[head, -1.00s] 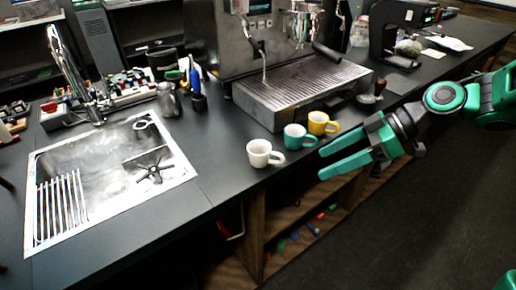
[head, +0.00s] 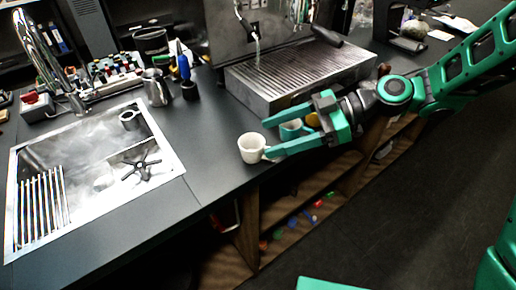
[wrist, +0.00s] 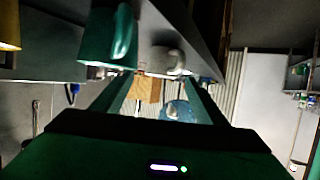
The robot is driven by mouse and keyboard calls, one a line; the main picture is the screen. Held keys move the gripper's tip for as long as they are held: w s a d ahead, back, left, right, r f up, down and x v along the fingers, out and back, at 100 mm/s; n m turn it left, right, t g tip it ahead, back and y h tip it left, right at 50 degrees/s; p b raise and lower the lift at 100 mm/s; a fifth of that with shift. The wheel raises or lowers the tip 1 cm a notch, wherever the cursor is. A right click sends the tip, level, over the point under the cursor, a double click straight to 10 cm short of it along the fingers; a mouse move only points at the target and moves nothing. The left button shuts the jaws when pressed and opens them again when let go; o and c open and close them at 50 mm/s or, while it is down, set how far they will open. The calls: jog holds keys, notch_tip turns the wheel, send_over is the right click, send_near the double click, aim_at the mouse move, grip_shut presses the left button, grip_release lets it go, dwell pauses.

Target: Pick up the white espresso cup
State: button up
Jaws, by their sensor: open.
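The white espresso cup (head: 252,149) stands upright on the dark counter near its front edge, left of my gripper (head: 267,138). My gripper is open. Its fingers point left at the cup, with the near fingertip by the handle side; I cannot tell whether it touches. In the wrist view the white cup (wrist: 166,60) shows ahead, between the lines of the gripper fingers (wrist: 160,80). The teal cup (head: 291,130) is partly hidden between and behind the fingers; it looms large in the wrist view (wrist: 105,40).
The yellow cup (head: 312,119) is mostly hidden behind my gripper. The espresso machine's drip tray (head: 300,75) stands close behind the cups. The sink (head: 80,205) is to the left, with clear counter (head: 205,150) between it and the white cup.

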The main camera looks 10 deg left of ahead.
aim_at(256, 142)
jog(key=shift+x, duration=2.65)
jog(key=shift+s, duration=0.1)
jog(key=c, duration=1.2)
